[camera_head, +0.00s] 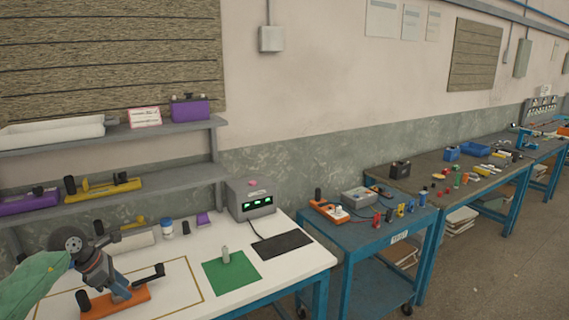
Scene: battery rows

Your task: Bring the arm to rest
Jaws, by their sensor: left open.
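My left arm, in a green sleeve, comes in from the lower left of the head view. Its grey gripper (117,287) is open, low over the white table (190,306). It overlaps an orange holder with black knobs (131,301) in the picture; I cannot tell whether they touch. I see nothing clearly held between its fingers. A small grey battery (225,256) stands upright on a green mat (236,275), to the right of the gripper and apart from it. My right gripper is not in view.
A charger with green displays (251,201) stands at the table's back, behind a black mat (281,245). A white bottle (167,229) stands at the back left, below grey shelves (160,179). A blue table (362,237) with small parts stands to the right.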

